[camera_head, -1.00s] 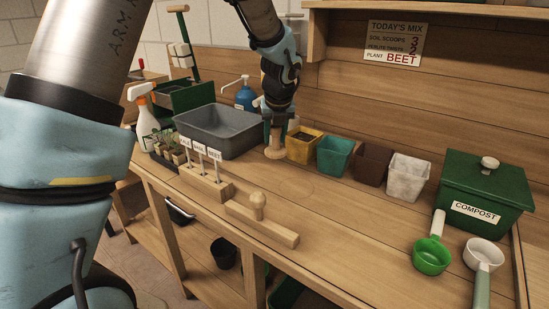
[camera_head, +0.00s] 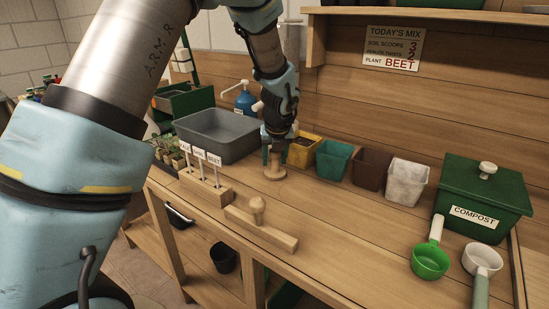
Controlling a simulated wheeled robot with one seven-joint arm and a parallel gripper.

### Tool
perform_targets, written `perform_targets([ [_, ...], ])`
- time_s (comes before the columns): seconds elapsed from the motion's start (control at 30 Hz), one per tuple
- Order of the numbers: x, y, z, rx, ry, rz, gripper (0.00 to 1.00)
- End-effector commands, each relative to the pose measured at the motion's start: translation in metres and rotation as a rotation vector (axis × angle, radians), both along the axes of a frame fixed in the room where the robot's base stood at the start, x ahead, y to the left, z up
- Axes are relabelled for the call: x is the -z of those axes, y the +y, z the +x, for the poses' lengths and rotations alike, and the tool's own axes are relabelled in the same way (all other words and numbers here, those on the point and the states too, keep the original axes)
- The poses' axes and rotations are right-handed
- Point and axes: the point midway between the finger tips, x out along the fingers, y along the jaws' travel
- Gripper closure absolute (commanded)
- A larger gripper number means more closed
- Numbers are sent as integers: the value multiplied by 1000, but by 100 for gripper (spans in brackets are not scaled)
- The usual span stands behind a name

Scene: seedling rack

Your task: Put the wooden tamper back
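The wooden tamper (camera_head: 274,173) is a pale round wooden piece with a flared base, upright at the back middle of the bench. My gripper (camera_head: 274,153) points down over it, with its fingers on both sides of the tamper's upper part, and appears shut on it. The fingers hide most of the handle. I cannot tell whether the base touches the bench or hangs just above it. A wooden block with a round knob (camera_head: 258,213) lies nearer the bench's front edge, apart from the gripper.
A grey tub (camera_head: 215,148) stands left of the gripper, with a label holder (camera_head: 207,193) before it. A yellow pot (camera_head: 302,152), teal pot (camera_head: 333,160), brown pot (camera_head: 371,167) and white pot (camera_head: 407,181) stand right. Bare bench (camera_head: 340,215) lies in front of the pots.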

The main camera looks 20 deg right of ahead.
Motion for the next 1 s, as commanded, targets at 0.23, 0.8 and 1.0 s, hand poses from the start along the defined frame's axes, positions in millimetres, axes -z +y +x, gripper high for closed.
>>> perform_targets([
  [0.23,0,0,0,0,0,0,29],
  [0.8,-65,7,-24,0,-4,-4,29],
  [1.0,-97,10,-37,-1,-1,-3,29],
])
